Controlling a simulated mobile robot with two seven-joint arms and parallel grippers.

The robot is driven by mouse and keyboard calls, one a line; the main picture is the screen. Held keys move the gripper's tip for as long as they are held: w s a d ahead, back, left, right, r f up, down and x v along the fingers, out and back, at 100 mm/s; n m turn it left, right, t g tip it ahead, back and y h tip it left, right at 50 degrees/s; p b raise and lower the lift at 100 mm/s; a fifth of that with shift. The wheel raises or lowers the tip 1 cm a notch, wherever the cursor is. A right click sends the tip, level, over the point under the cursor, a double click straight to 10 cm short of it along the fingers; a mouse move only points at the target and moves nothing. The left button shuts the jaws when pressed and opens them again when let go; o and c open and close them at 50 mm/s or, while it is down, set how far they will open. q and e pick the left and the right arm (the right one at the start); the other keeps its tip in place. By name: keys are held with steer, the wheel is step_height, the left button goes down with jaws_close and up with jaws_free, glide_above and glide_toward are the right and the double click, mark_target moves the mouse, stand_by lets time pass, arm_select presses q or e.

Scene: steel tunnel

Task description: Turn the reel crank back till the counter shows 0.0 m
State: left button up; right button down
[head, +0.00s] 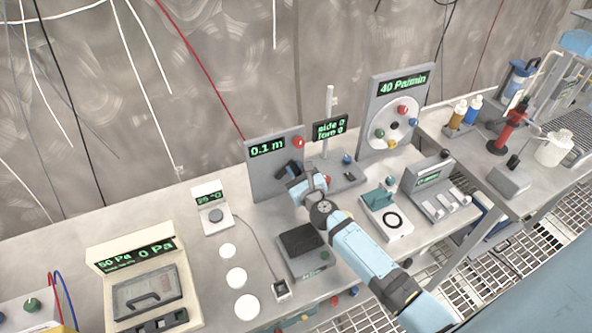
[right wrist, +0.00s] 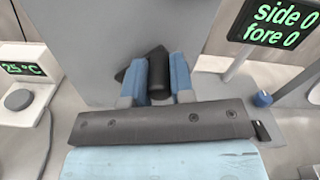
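The grey reel panel (head: 262,183) stands at the back of the bench. Its counter (head: 267,148) reads 0.1 m in green. A red knob (head: 298,142) sits at its upper right. My right gripper (head: 294,172) is in front of the panel, hiding much of the crank. In the right wrist view, the black crank handle (right wrist: 159,75) lies between the two blue fingers of my right gripper (right wrist: 160,82), which appear closed against its sides. A dark crank arm shows behind the handle. My left gripper is in neither view.
A post with a "side 0, fore 0" display (head: 330,129) stands close right of the reel panel. Further right is a 40 Pa/min panel (head: 377,137). A 25 °C unit (head: 212,212) stands left. A dark box (head: 304,247) sits under my right arm.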

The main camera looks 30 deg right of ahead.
mark_target(278, 161)
steer(key=shift+r, duration=0.1)
steer(key=shift+a+r+n+p, duration=0.45)
steer(key=shift+n+p, duration=0.5)
steer(key=shift+n, duration=0.05)
steer(key=n, duration=0.1)
steer(key=a+n+p, duration=0.1)
steer(key=shift+w+r+n, duration=0.1)
steer(key=shift+r+n, duration=0.2)
steer(key=a+n+p, duration=0.1)
steer(key=n, duration=0.1)
steer(key=shift+a+r+n+p, duration=0.1)
steer(key=shift+r+n+p, duration=0.05)
steer(key=shift+n+p, duration=0.2)
steer(key=shift+w+a+n, duration=0.1)
steer(key=shift+a+n, duration=0.25)
steer(key=shift+n, duration=0.3)
steer(key=c, duration=1)
jaws_free()
steer(key=shift+o, duration=0.2)
